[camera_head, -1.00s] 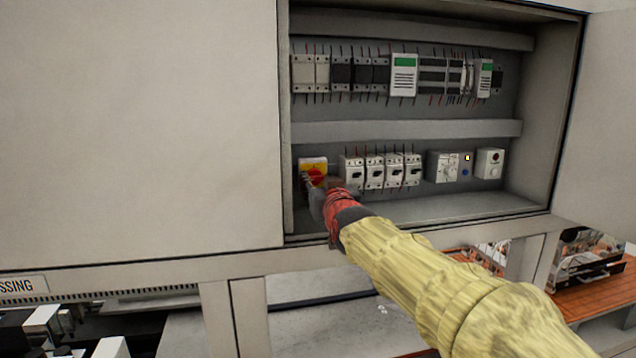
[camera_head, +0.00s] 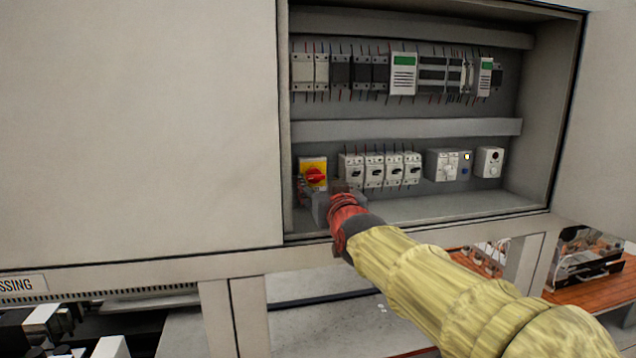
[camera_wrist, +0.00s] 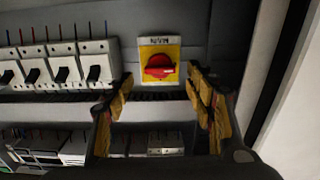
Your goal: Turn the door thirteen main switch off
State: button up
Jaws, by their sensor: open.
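The main switch (camera_head: 313,173) is a red rotary knob on a yellow plate at the lower left inside the open cabinet. In the wrist view the switch (camera_wrist: 159,66) appears upside down, its knob's long side lying roughly level. My gripper (camera_head: 312,196) is just below and in front of the switch. In the wrist view my gripper's (camera_wrist: 160,88) two tan-padded fingers stand wide apart on either side of the knob's line, empty and clear of it. The label is too small to read a door number or position marks.
The cabinet's left wall is close to the switch. Free space lies in front.

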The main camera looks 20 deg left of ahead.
jog(key=v, duration=0.8)
jog(key=shift+s, duration=0.25)
jog(key=shift+f, duration=0.1)
